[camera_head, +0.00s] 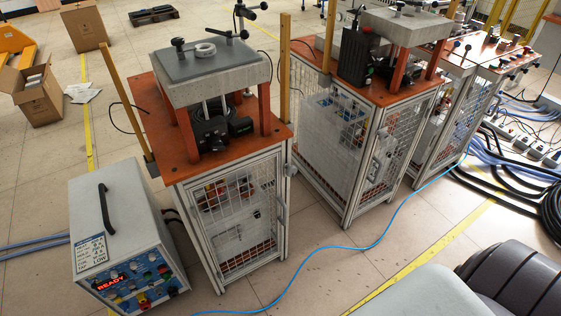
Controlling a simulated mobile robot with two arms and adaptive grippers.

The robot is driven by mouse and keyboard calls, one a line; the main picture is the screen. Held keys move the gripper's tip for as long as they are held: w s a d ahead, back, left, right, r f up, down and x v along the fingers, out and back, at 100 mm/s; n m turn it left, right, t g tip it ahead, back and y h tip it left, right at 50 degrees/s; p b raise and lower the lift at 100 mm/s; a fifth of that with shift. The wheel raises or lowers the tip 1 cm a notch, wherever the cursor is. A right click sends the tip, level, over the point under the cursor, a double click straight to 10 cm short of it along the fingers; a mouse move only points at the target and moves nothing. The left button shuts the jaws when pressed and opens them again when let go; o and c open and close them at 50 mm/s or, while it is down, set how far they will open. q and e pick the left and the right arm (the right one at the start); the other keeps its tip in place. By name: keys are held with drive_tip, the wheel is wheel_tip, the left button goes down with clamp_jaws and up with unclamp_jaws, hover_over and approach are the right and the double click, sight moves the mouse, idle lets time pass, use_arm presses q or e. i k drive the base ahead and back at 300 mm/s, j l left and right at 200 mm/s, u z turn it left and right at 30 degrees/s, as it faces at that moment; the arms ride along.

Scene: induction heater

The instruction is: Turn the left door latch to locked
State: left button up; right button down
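The left heater cabinet has a mesh door (238,232) in an aluminium frame, and the door looks closed. A small grey latch or handle (281,196) sits on the right edge of this door. It is too small to tell whether it is turned to locked or unlocked. The middle cabinet also has a mesh door with a grey handle (376,166). Neither of my grippers is in view.
A control box (112,225) with a lit READY display stands left of the left cabinet. A blue cable (345,247) crosses the floor in front. Black and blue cables (500,185) lie at right. Open tile floor (320,275) lies before the cabinets.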

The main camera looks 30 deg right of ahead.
sight(289, 171)
drive_tip(key=l+z, duration=0.1)
drive_tip(key=l, duration=0.4)
drive_tip(key=i+l+z, duration=0.15)
drive_tip(key=l, duration=0.35)
drive_tip(key=l+z, duration=0.1)
drive_tip(key=l, duration=0.4)
drive_tip(key=i+l+z, duration=0.1)
drive_tip(key=l, duration=0.4)
drive_tip(key=i, duration=0.1)
